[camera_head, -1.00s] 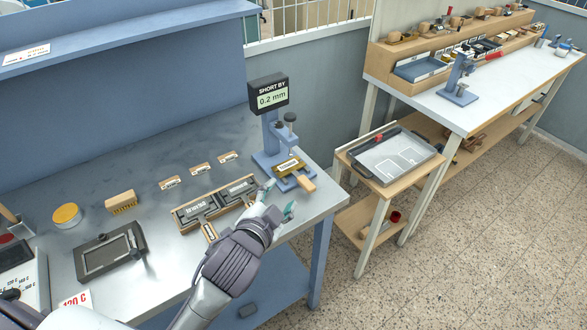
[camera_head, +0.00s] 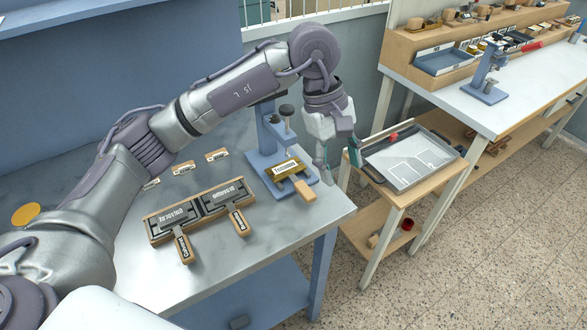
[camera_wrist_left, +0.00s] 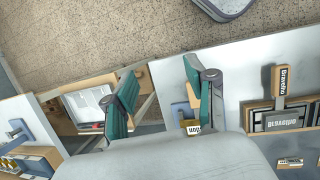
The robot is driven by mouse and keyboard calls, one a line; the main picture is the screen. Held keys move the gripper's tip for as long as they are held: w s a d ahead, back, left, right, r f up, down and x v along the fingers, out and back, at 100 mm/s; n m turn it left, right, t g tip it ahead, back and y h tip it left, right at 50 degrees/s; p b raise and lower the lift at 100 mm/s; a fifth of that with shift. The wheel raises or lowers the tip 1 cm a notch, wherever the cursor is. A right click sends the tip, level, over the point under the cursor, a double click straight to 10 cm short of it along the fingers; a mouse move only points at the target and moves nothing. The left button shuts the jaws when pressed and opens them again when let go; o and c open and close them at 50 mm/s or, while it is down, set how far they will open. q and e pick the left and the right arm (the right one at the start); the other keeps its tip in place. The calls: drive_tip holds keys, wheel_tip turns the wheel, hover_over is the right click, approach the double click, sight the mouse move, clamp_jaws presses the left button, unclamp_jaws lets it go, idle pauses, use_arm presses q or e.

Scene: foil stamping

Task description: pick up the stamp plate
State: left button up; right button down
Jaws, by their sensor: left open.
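A brass plate (camera_head: 283,169) with dark lettering and a wooden handle (camera_head: 306,190) lies on the blue stand (camera_head: 259,158) near the metal table's right edge. Two more plates, dark with wooden handles, lie in a wooden rack (camera_head: 150,232) to its left. I cannot tell which one is the stamp plate. My left gripper (camera_head: 338,162) points down, open and empty, to the right of the stand and apart from the brass plate. The left wrist view shows both teal fingers (camera_wrist_left: 160,80) spread, with part of the brass plate (camera_wrist_left: 191,125) beside the right-hand finger.
A low wooden cart (camera_head: 420,186) with a grey tray (camera_head: 418,182) stands right of the table. A white-topped bench (camera_head: 520,95) is behind it. Small labels (camera_head: 217,156) lie behind the rack.

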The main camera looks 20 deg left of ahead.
use_arm(q)
drive_tip(key=w+a+r+y, duration=0.1)
drive_tip(key=w+a+y, duration=0.25)
drive_tip(key=a, duration=0.45)
hover_over(304, 188)
drive_tip(key=shift+t, duration=0.4)
wheel_tip(304, 188, down, 6)
drive_tip(key=shift+f, duration=0.25)
drive_tip(key=shift+f+p, duration=0.3)
drive_tip(key=shift+f, duration=0.3)
drive_tip(key=shift+s+f, duration=0.1)
drive_tip(key=shift+f, duration=0.2)
wheel_tip(304, 188, down, 4)
drive_tip(key=shift+r+p, duration=0.15)
drive_tip(key=shift+p, duration=0.8)
drive_tip(key=shift+f, duration=0.4)
use_arm(e)
drive_tip(key=shift+w+a+r, duration=0.1)
drive_tip(key=shift+w+r, duration=0.1)
drive_tip(key=shift+r, duration=0.35)
drive_tip(key=shift+w+a+r, duration=0.1)
drive_tip(key=shift+w+r, duration=0.05)
drive_tip(key=shift+r, duration=0.35)
use_arm(q)
drive_tip(key=shift+c, duration=0.3)
clamp_jaws()
